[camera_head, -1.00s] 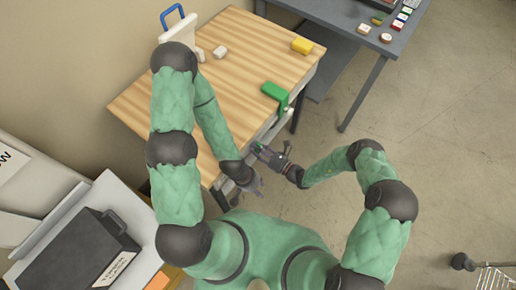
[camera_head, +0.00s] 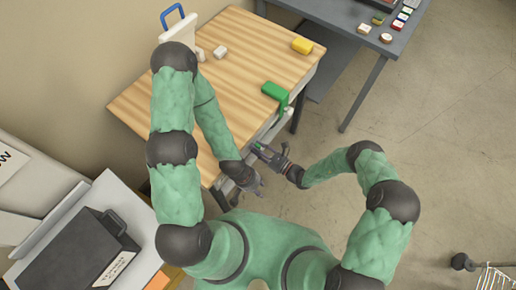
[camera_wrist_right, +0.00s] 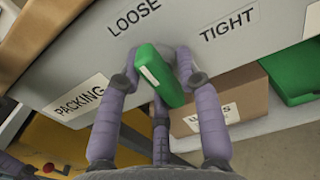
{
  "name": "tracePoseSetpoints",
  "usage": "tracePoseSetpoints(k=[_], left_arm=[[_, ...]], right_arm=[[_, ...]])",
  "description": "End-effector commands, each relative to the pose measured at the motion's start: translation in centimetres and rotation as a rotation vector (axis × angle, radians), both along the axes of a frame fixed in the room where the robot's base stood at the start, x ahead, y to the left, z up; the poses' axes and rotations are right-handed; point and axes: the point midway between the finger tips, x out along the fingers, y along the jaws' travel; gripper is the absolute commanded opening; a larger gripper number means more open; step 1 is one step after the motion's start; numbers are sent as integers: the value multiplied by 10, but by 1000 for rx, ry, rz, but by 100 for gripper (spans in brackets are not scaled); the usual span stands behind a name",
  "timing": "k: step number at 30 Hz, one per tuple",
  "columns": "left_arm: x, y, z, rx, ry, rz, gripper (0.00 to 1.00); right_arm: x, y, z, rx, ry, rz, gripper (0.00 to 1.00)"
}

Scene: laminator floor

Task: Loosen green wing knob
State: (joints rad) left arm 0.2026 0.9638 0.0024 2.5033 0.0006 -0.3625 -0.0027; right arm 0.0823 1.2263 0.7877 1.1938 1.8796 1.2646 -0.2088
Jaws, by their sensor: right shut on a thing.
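The green wing knob (camera_wrist_right: 162,77) is a bar on the grey front panel (camera_wrist_right: 65,65), below and between the printed words LOOSE and TIGHT. It is tilted, and its upper left end with a white mark points toward the LOOSE side. My right gripper (camera_wrist_right: 160,95) is shut on the knob, with purple-grey fingers on both sides of it and one below. In the head view my right gripper (camera_head: 260,150) is at the table's front edge. My left gripper (camera_head: 254,187) hangs lower, near the table's front corner, apart from the knob; its opening is too small to judge.
The wooden table (camera_head: 240,50) bears a green bracket-like piece (camera_head: 274,91), a yellow block (camera_head: 302,46) and pale blocks. Below the panel are a cardboard box (camera_wrist_right: 225,100) and a green bin (camera_wrist_right: 292,75). A grey desk (camera_head: 345,15) stands behind; floor at right is open.

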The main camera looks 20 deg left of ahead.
Motion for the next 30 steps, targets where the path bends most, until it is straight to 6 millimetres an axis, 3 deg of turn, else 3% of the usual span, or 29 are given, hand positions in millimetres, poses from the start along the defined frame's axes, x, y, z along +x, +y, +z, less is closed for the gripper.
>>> tracePoseSetpoints(k=[2, 17, 23, 30], left_arm=[[0, 0, 0, 0, 0, 0, 40], [0, 0, 0, 0, 0, 0, 40], [0, 0, 0, 0, 0, 0, 40], [0, 0, 0, 0, 0, 0, 40]], right_arm=[[-6, 3, -1, 1, 5, 12, 49], [-3, -2, -1, -1, 5, 2, 49], [-10, -25, -1, -1, 6, -1, 49], [-25, -67, -1, -2, 6, -1, 49]])
